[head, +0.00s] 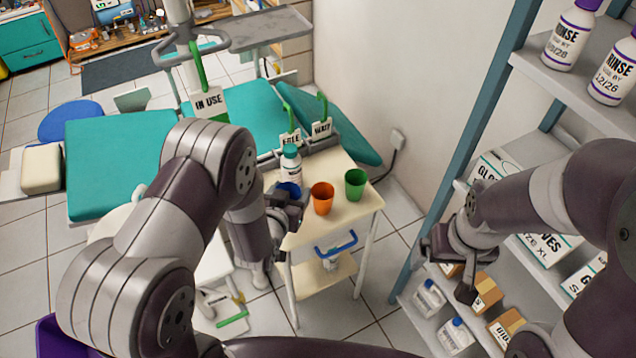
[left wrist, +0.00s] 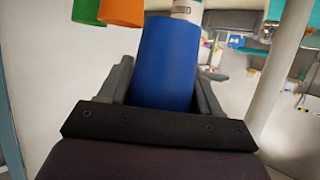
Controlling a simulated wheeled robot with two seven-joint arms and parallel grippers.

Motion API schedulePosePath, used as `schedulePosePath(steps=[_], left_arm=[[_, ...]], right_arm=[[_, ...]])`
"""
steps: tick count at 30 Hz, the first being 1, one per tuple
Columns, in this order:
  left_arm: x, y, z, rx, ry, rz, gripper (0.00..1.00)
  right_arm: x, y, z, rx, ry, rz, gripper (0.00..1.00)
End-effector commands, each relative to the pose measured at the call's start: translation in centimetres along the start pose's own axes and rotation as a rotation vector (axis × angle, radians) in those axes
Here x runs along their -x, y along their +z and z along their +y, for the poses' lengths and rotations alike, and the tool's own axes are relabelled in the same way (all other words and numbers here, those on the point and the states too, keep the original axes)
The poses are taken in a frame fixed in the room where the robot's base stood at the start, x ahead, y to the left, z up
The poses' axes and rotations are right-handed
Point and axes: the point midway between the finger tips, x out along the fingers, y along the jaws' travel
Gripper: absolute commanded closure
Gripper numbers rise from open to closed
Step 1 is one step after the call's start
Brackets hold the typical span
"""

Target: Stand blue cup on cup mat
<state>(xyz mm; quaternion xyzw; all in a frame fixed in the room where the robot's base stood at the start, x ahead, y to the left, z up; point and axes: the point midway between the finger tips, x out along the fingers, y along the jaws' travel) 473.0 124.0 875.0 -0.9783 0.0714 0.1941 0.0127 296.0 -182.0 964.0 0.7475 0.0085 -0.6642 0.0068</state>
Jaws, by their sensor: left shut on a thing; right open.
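The blue cup (head: 289,189) is at the left side of the small cream-topped cart, partly hidden by my left gripper in the head view. In the left wrist view the blue cup (left wrist: 166,62) stands between the two fingers. My left gripper (head: 291,204) is shut on it; the wrist view shows the fingers (left wrist: 160,90) on either side of the cup. I cannot tell whether the cup touches the cart top. I cannot make out a cup mat. My right gripper (head: 452,265) is open and empty, beside the shelf rack.
An orange cup (head: 322,198) and a green cup (head: 355,184) stand on the cart top (head: 345,212) right of the blue cup. A white bottle (head: 291,164) stands just behind. The shelf rack (head: 497,85) holds bottles and boxes at right.

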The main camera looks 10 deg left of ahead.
Motion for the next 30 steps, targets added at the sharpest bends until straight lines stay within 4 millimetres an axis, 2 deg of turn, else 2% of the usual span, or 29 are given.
schedulePosePath(steps=[1, 4, 6, 11, 17, 19, 27, 30], left_arm=[[-0.8, -0.5, 2.0, -0.013, 0.035, 0.010, 0.69], [-1.0, -2.4, 5.2, -0.028, 0.073, 0.006, 0.69], [-0.9, -3.3, 6.7, -0.033, 0.088, 0.003, 0.69], [-0.2, -4.5, 8.7, -0.032, 0.086, 0.000, 0.69], [0.1, -3.2, 7.5, -0.016, 0.043, -0.005, 0.69], [-0.3, -2.5, 6.4, -0.015, 0.037, -0.005, 0.69], [-2.6, 1.6, -1.3, -0.011, 0.037, -0.004, 0.69], [-3.1, 2.5, -3.1, -0.012, 0.039, -0.003, 0.69]], right_arm=[[-1.7, 0.2, 0.0, 0.000, 0.000, -0.001, 0.00], [-2.9, 0.3, 0.0, 0.000, 0.000, 0.000, 0.00], [-3.4, 0.4, 0.0, 0.000, 0.000, 0.000, 0.00], [-4.1, 0.5, 0.0, 0.000, 0.000, 0.000, 0.00], [-3.9, 0.5, 0.0, 0.000, 0.000, 0.000, 0.00], [-3.9, 0.5, 0.0, 0.000, 0.000, 0.000, 0.00], [-4.2, 0.5, 0.0, 0.000, 0.000, 0.000, 0.00], [-4.2, 0.5, 0.0, 0.000, 0.000, 0.000, 0.00]])
